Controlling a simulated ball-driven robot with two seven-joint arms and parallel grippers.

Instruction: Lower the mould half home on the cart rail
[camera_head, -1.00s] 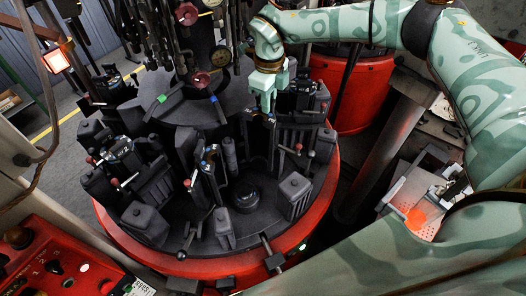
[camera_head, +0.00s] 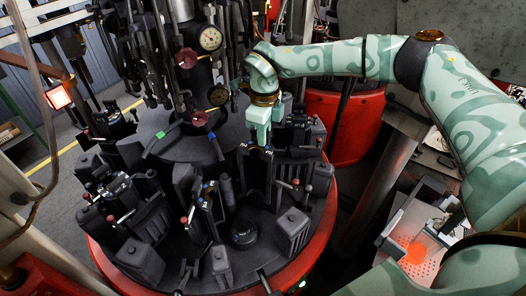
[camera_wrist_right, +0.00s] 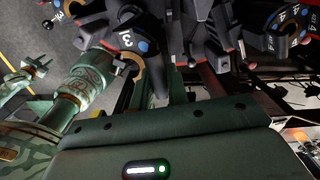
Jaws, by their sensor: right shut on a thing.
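My right gripper (camera_head: 260,142) points down over the back right part of the dark rotary table in the head view. It is shut on a dark part that blends into the black mould parts below it, so its outline and its contact with any rail are hard to tell. Several dark mould blocks stand around the table, among them one at the right (camera_head: 292,230) and one at the left (camera_head: 140,262). I cannot pick out the cart rail with certainty. The right wrist view shows dark, numbered machine parts (camera_wrist_right: 125,40) close by.
The table has a red rim (camera_head: 322,235). Hoses, red knobs and a pressure gauge (camera_head: 210,38) crowd the back centre. A perforated plate (camera_head: 425,270) lies at the lower right. Clamp handles stick up between the blocks.

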